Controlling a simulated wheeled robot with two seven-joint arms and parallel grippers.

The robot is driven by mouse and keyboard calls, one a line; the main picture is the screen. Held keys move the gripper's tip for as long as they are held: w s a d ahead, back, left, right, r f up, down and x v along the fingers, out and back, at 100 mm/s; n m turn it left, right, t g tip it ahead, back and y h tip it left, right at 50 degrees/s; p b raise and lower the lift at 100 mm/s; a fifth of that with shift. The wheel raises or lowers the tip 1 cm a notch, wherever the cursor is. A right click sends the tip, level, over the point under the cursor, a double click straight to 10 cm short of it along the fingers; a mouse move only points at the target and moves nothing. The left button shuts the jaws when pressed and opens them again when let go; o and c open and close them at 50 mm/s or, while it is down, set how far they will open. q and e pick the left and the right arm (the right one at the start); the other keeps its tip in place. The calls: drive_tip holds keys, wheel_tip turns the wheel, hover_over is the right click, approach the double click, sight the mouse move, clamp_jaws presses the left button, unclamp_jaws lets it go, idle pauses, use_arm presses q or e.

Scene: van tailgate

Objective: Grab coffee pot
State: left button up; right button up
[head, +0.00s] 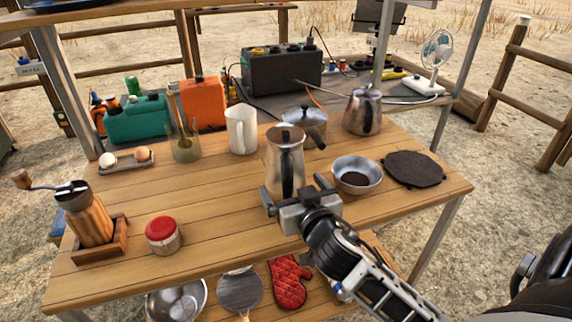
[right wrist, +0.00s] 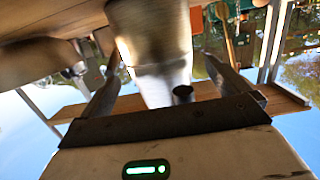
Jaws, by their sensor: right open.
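In the right wrist view the pot (right wrist: 160,75) shows between the two spread fingers of my right gripper (right wrist: 160,62), with gaps on both sides. I cannot tell whether a finger touches it. Part of the pot's base is hidden behind the gripper in the head view. My left gripper is not in view.
A metal bowl (head: 357,174) with dark contents stands close right of the gripper. A lidded pan (head: 303,121), a steel kettle (head: 362,112) and a white pitcher (head: 242,130) stand behind. A red-lidded jar (head: 163,236) and grinder (head: 88,215) are left. The front middle is clear.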

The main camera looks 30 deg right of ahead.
drive_tip(key=shift+x, duration=0.95)
drive_tip(key=c, duration=1.1)
drive_tip(key=shift+r, duration=0.2)
drive_tip(key=shift+c, duration=0.8)
